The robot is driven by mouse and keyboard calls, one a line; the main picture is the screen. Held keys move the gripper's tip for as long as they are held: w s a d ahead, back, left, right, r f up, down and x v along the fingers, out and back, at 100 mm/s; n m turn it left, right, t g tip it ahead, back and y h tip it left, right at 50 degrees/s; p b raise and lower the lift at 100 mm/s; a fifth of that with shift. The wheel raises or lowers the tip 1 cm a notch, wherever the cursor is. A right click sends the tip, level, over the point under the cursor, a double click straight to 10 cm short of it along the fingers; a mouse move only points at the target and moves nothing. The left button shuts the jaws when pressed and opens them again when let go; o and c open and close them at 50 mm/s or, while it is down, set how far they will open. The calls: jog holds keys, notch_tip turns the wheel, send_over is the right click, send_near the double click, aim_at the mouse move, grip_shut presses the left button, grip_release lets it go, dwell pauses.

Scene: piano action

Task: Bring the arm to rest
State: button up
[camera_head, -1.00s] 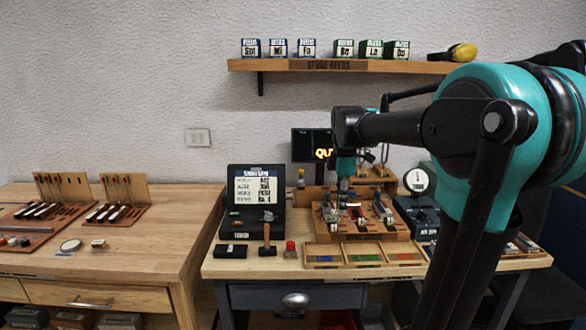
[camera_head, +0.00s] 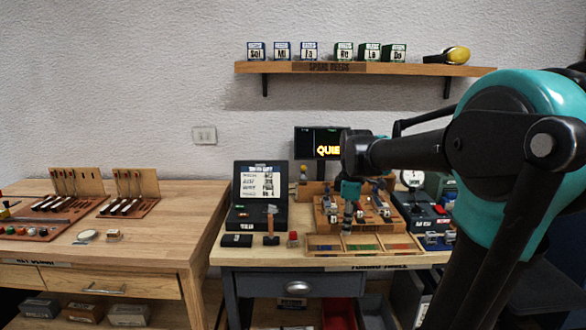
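My arm, teal and black, fills the right side of the head view. Its forearm reaches left over the tuning table (camera_head: 228,257). My gripper (camera_head: 347,226) points down at the wrist's lower end, in front of the wooden piano action stand (camera_head: 392,222) and just above the compartment tray. It is small and dark here, and whether its fingers are open or shut does not show. I cannot tell whether it touches anything. The arm hides part of the table's right side.
A black case with a card (camera_head: 261,181), a hammer (camera_head: 271,226), a red-topped piece (camera_head: 293,239) and a three-part tray (camera_head: 318,250) stand on the table. A gauge (camera_head: 412,180) is at right. A wooden workbench (camera_head: 150,225) is left. A shelf (camera_head: 300,68) holds several labelled boxes.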

jog(key=s+d+f+m+t, duration=0.3)
jog(key=s+f+m, duration=1.1)
jog(key=f, duration=0.3)
jog(key=shift+s+f, duration=0.35)
jog(key=shift+s, duration=0.55)
